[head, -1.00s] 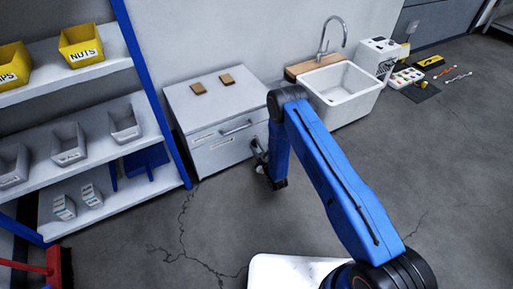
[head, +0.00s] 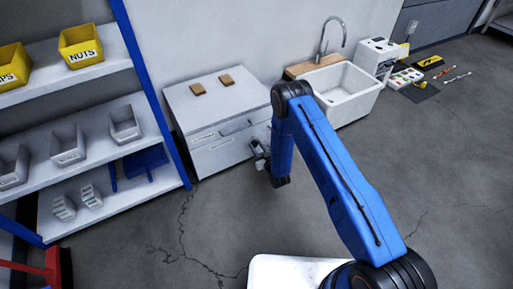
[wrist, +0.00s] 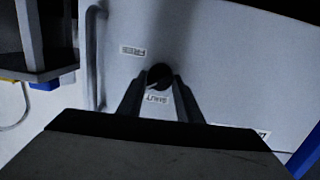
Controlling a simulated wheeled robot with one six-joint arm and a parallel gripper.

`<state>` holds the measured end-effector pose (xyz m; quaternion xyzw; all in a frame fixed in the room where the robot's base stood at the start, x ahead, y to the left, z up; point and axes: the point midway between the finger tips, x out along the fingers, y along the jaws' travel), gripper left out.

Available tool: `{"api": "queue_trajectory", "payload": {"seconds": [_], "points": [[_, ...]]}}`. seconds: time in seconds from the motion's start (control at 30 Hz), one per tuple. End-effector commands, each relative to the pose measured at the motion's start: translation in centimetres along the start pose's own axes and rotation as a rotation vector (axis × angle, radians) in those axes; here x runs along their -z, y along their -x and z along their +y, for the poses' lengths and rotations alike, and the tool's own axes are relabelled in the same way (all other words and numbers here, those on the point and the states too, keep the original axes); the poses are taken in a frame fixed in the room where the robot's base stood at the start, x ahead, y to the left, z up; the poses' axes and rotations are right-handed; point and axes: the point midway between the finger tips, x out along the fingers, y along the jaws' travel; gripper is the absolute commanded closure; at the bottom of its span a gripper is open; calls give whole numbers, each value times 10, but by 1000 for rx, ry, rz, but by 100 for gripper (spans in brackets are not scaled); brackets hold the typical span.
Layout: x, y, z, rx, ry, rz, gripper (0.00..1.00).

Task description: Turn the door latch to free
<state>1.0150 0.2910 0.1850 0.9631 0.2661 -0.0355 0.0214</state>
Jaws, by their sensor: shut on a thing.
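The door latch (wrist: 160,76) is a small dark round knob on the pale grey cabinet front in the wrist view. A label reading FREE (wrist: 132,52) is at its upper left, and one reading SHUT (wrist: 158,99) is just below it. My gripper (wrist: 160,82) has its two dark fingers on either side of the knob and is shut on it. Which label the knob points to is too dark to tell. In the head view my gripper (head: 260,157) is at the lower right of the cabinet (head: 222,158), and the latch is hidden there.
A long bar handle (wrist: 94,58) runs beside the latch in the wrist view. The cabinet stands between a blue-posted shelf (head: 108,150) and a white sink (head: 345,92). The floor in front is clear.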

Motion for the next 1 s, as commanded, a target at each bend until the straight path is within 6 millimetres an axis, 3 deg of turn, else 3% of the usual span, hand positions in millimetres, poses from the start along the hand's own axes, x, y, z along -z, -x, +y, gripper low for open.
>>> {"api": "queue_trajectory", "payload": {"seconds": [0.5,1.0], "points": [[0,0,2,36,-438,-26,90],[-1,0,3,51,-616,-36,90]]}}
